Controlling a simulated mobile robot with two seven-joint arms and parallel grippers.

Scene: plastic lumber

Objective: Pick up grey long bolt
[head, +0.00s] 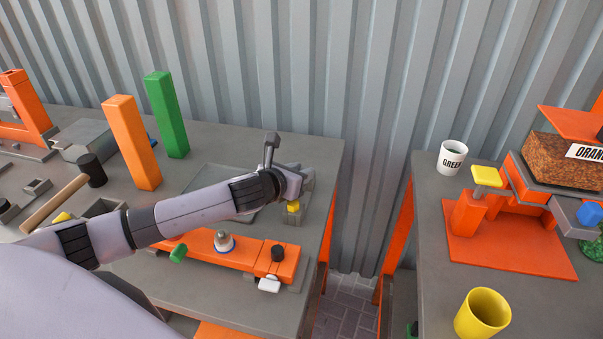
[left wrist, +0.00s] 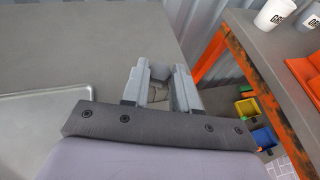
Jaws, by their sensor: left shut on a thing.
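My left gripper (head: 303,178) reaches over the right end of the grey workbench (head: 310,150), pointing to the right. In the left wrist view the two grey fingers (left wrist: 160,88) are shut on a small grey piece, the grey long bolt (left wrist: 160,73). Only a short part of the bolt shows between the fingertips; the fingers hide the rest. In the head view I cannot make the bolt out clearly. A yellow block (head: 293,206) sits just below the gripper. My right gripper is not in view.
An orange fixture (head: 200,250) lies in front of my left arm. Orange (head: 133,145) and green (head: 167,115) posts stand behind it, with a mallet (head: 90,170) to the left. Right of a gap, another table holds a white cup (head: 452,157) and yellow cup (head: 482,315).

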